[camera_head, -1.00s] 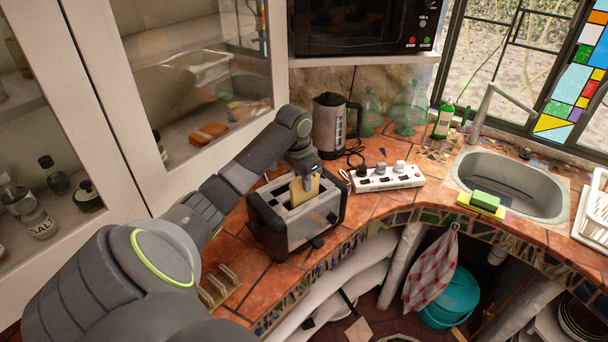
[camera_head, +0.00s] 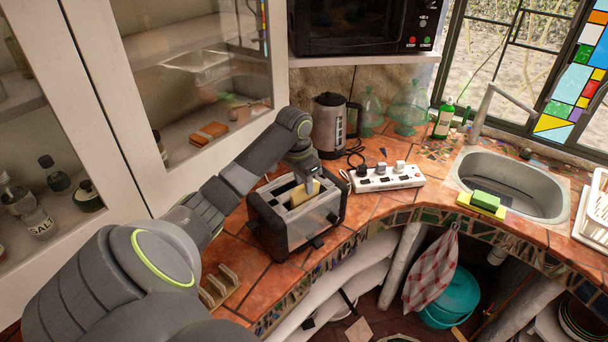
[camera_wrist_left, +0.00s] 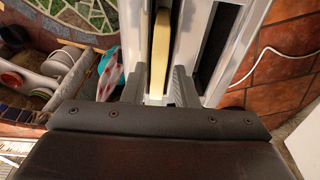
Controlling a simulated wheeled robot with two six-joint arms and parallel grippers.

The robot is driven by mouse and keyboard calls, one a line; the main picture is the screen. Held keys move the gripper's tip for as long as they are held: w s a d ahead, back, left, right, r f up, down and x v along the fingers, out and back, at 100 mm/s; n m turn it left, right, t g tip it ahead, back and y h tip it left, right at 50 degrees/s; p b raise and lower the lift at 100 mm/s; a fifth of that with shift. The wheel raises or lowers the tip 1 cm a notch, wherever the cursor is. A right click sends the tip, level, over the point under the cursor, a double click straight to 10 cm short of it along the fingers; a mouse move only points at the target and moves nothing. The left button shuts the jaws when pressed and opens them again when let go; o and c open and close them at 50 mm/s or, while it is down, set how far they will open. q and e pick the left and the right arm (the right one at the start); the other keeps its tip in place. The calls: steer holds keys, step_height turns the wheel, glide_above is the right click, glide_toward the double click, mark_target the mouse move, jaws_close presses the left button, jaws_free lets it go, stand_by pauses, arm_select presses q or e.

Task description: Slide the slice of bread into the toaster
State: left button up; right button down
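The toaster (camera_head: 283,235) is black and silver and stands on the tiled counter, its slots facing up. The slice of bread (camera_head: 302,195) is upright in the slot nearer the counter's front edge, with its upper part sticking out. In the left wrist view the bread (camera_wrist_left: 160,45) shows as a thin pale strip in the slot. My left gripper (camera_wrist_left: 158,85) is right above the toaster, its fingers on both sides of the bread and seemingly apart from it. The bread's lower part is hidden inside the toaster. My right gripper is not in view.
A toast rack (camera_head: 218,285) stands left of the toaster. A white power strip (camera_head: 386,178) lies to its right, and a kettle (camera_head: 329,125) stands behind. The glass cabinet (camera_head: 160,190) is close on the left. The counter between power strip and sink is mostly clear.

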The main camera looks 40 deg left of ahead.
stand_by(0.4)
arm_select(q)
steer(key=o, duration=0.6)
steer(key=shift+c, duration=0.2)
steer(key=shift+r, duration=0.1)
